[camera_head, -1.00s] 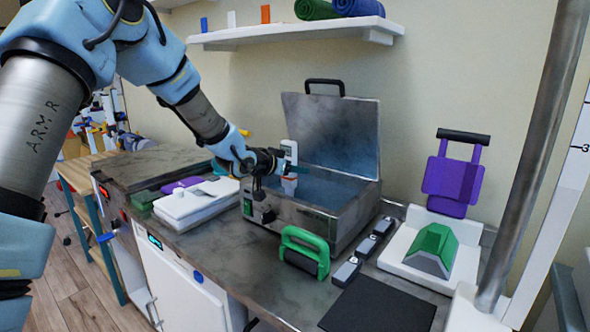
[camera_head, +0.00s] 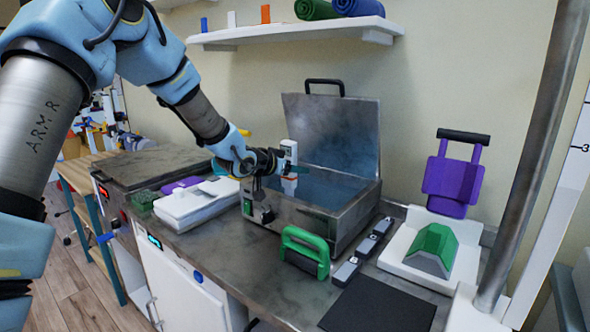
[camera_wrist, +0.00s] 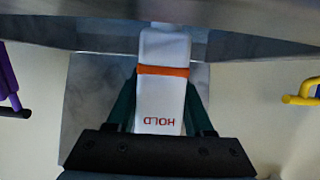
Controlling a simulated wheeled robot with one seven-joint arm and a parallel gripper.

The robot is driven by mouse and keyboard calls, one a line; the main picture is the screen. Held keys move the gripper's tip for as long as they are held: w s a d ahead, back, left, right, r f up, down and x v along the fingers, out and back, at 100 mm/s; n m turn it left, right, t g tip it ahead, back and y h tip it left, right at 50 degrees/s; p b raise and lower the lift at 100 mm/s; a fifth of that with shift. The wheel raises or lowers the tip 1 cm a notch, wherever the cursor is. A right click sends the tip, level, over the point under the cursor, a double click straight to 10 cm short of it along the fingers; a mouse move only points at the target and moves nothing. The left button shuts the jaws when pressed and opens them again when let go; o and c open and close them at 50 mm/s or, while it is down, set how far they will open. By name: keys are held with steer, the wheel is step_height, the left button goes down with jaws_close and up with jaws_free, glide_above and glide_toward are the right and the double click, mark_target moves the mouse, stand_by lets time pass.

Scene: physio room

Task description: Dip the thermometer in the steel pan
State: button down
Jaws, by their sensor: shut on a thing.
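The thermometer (camera_head: 289,150) is white with an orange band, roughly upright in the head view. In the wrist view, its white body (camera_wrist: 163,95) shows the word HOLD between dark green fingers. My gripper (camera_head: 292,168) is shut on it. The steel pan (camera_head: 310,215) is a rectangular box on the counter with its lid (camera_head: 335,130) raised at the back and blue-grey liquid inside. My gripper and the thermometer are over the pan's left part. I cannot tell whether the thermometer's lower end touches the liquid.
A green-handled block (camera_head: 305,250) stands just in front of the pan. Grey blocks (camera_head: 362,250) line its right side, near a black mat (camera_head: 375,305). A white stack (camera_head: 197,203) is left of the pan. A shelf (camera_head: 290,32) is above. A metal post (camera_head: 530,150) stands at right.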

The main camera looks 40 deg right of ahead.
step_height(320, 180, up, 12)
steer(key=p, duration=0.9)
steer(key=shift+p, duration=0.4)
steer(key=shift+a, duration=0.1)
stand_by(1.7)
